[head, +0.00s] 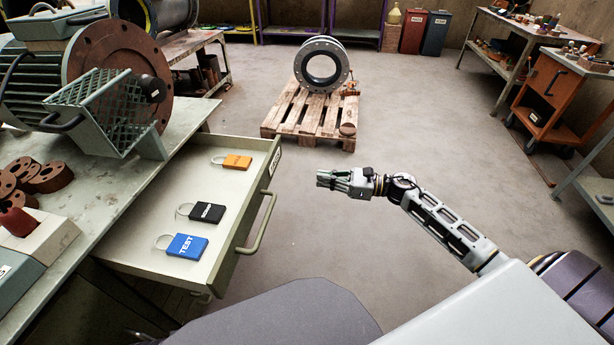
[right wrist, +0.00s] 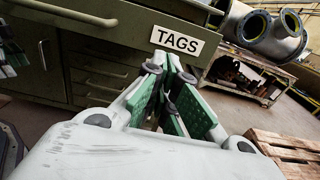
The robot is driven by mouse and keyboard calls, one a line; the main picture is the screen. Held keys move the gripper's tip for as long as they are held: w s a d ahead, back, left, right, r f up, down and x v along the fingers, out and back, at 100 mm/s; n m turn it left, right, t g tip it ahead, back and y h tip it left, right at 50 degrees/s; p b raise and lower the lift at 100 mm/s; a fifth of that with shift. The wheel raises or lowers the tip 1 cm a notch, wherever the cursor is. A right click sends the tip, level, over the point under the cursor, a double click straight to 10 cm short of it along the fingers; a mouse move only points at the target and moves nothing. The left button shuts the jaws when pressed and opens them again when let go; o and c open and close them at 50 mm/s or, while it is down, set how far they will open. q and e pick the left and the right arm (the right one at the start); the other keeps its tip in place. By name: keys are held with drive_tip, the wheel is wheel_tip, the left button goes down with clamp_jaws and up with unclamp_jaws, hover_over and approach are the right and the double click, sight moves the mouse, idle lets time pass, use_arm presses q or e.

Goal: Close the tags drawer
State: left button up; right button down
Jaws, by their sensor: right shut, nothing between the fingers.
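The tags drawer (head: 143,223) is pulled out from the workbench at the left in the head view. Three padlock-like tags lie in it: an orange one (head: 237,161), a black one (head: 207,212) and a blue one (head: 187,246). Its bar handle (head: 257,222) runs along the front. In the right wrist view the drawer front carries a white TAGS label (right wrist: 177,40). My right gripper (head: 322,178) is shut and empty, to the right of the drawer front and apart from the handle. It also shows in the right wrist view (right wrist: 170,75), below the label.
A workbench (head: 95,190) with a flanged machine and rusty rings stands at the left. A wooden pallet (head: 311,115) with a flanged pipe (head: 322,65) is at the back. An orange cabinet (head: 548,85) stands at the right. The floor between is clear.

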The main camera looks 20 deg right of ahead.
drive_tip(key=shift+x, duration=1.7)
drive_tip(key=b, duration=0.1)
approach(272, 172)
drive_tip(key=shift+x, duration=3.2)
use_arm(q)
drive_tip(key=shift+d+r, duration=0.2)
drive_tip(key=shift+r, duration=0.95)
use_arm(e)
drive_tip(key=shift+a+r, duration=0.1)
drive_tip(key=shift+a, duration=0.3)
use_arm(q)
drive_tip(key=shift+f, duration=0.2)
use_arm(e)
drive_tip(key=shift+w+a, duration=0.1)
